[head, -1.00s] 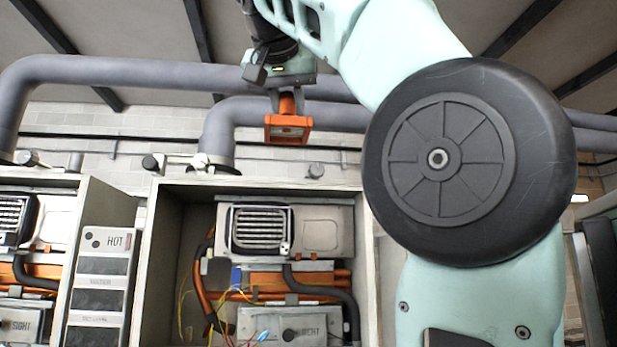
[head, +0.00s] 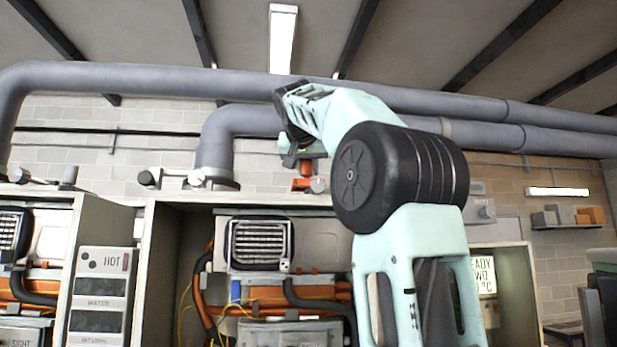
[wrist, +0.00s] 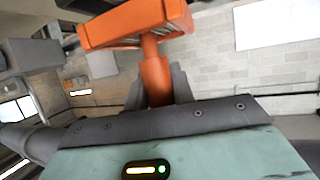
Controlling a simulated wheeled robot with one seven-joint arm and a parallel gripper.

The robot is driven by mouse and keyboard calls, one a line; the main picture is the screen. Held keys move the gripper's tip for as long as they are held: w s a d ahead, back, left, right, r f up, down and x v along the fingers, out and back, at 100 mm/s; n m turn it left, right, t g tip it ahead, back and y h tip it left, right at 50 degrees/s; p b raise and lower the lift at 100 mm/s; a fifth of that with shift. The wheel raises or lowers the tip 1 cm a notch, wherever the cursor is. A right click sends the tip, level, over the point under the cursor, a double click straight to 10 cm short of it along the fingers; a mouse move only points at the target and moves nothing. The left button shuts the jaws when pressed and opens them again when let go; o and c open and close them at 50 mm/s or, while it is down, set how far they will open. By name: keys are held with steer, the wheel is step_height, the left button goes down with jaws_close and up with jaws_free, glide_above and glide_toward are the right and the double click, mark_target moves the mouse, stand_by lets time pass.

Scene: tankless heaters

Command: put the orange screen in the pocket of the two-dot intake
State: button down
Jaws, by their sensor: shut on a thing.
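My gripper (head: 303,166) is raised above the middle cabinet and shut on the orange screen (head: 303,184). In the wrist view the screen (wrist: 135,22) is a flat orange frame on a round orange stem, and the stem sits between the fingers. In the head view my arm hides much of the screen. A slatted intake (head: 259,243) sits on the heater in the middle cabinet, with a small dotted white tag at its lower right; I cannot count its dots. Another slatted intake (head: 10,236) shows at the left edge. I cannot make out a pocket on either.
The middle cabinet's left wall (head: 145,275) and top edge frame its heater. Orange pipes and loose wires hang below the intake. A HOT panel (head: 100,290) stands between the cabinets. A lit display (head: 486,275) is at right. Thick grey pipes (head: 150,78) run behind my gripper.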

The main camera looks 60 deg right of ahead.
mark_target(309, 182)
steer(key=shift+w+d+r, duration=0.1)
steer(key=shift+w+d, duration=0.25)
steer(key=shift+d, duration=0.45)
steer(key=shift+a+f, duration=0.1)
steer(key=shift+f, duration=1.8)
steer(key=c, duration=1.5)
jaws_free()
steer(key=shift+c, duration=0.2)
steer(key=o, duration=0.4)
steer(key=shift+c, duration=0.2)
steer(key=b+v, duration=0.3)
steer(key=v, duration=0.9)
